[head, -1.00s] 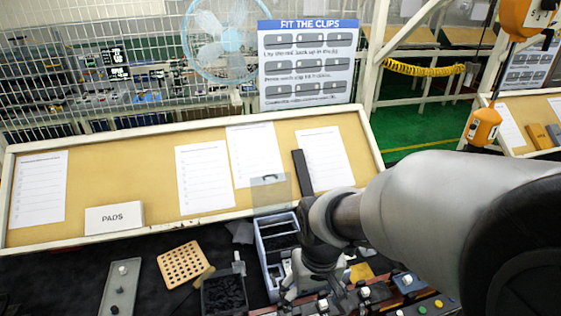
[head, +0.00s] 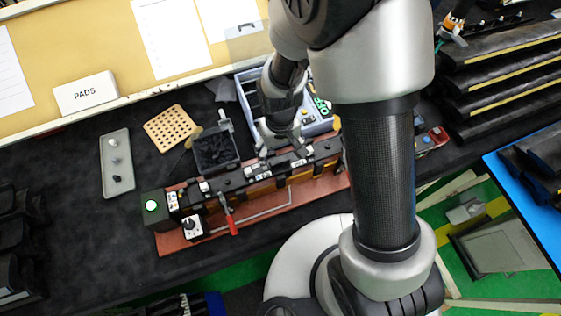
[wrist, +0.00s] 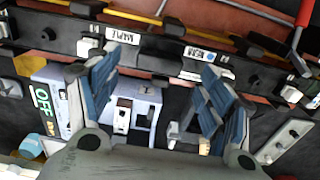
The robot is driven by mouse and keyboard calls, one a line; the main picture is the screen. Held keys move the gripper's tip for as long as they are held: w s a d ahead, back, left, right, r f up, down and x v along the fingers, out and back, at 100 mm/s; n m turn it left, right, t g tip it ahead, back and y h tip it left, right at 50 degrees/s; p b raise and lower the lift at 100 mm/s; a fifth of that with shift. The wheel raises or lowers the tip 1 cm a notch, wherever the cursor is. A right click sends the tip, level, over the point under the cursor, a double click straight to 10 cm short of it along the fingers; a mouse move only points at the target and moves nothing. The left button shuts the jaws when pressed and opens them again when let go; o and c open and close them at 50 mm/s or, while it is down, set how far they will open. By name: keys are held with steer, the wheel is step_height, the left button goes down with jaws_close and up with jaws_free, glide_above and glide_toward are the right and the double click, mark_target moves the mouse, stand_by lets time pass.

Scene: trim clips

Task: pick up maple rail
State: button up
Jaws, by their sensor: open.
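A white label reading MAPLE (wrist: 122,36) shows on a long dark rail (wrist: 152,44) in the wrist view. A second, blurred label (wrist: 201,54) is further right on the dark strip; I cannot tell whether it is the same piece. In the head view the dark strip lies along a fixture with a red-brown base (head: 262,213). My gripper (wrist: 160,64) is open, its two blue-grey fingers apart with nothing between them. The fingertips appear close to the strip, one near each label. In the head view my gripper (head: 284,143) is over the fixture's right half, partly hidden by my arm.
A grey tray (head: 116,163) lies left.

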mark_target(279, 160)
steer(key=shift+w+a+f+b, duration=0.1)
steer(key=shift+f+b, duration=0.05)
steer(key=shift+f, duration=1.2)
steer(key=shift+w+f+b, duration=0.1)
steer(key=shift+f+b, duration=0.05)
steer(key=shift+f, duration=1.2)
steer(key=shift+c, duration=0.3)
steer(key=c, duration=1.3)
